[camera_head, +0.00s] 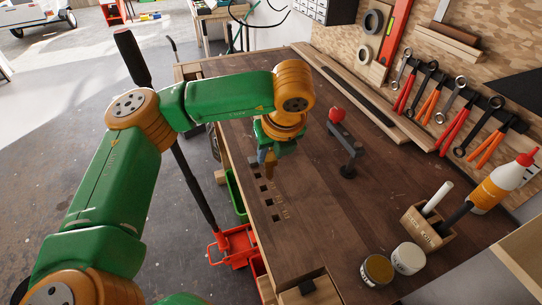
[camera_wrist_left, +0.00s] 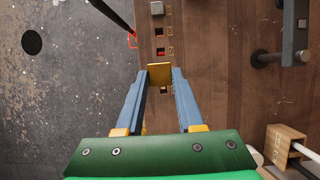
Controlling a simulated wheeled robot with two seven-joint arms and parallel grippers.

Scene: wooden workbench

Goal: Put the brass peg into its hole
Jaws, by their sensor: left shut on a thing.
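My left gripper (camera_head: 267,162) points down above the workbench near its left edge. It is shut on the brass peg (camera_wrist_left: 160,74), which sits between the blue fingertips in the left wrist view. In the head view the peg (camera_head: 270,169) shows just below the jaws. Several square holes (camera_head: 270,202) run in a row along the bench, with small markings beside them. In the wrist view the row passes under the peg, and one hole (camera_wrist_left: 160,51) shows red inside. The peg appears above the bench top and hides part of the row. My right gripper is not in view.
A dark clamp with a red knob (camera_head: 344,145) stands right of the gripper. A pencil box (camera_head: 421,229), an orange-white bottle (camera_head: 494,187) and two round tins (camera_head: 377,270) stand at the near right. Tools hang on the back panel. The bench middle is clear.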

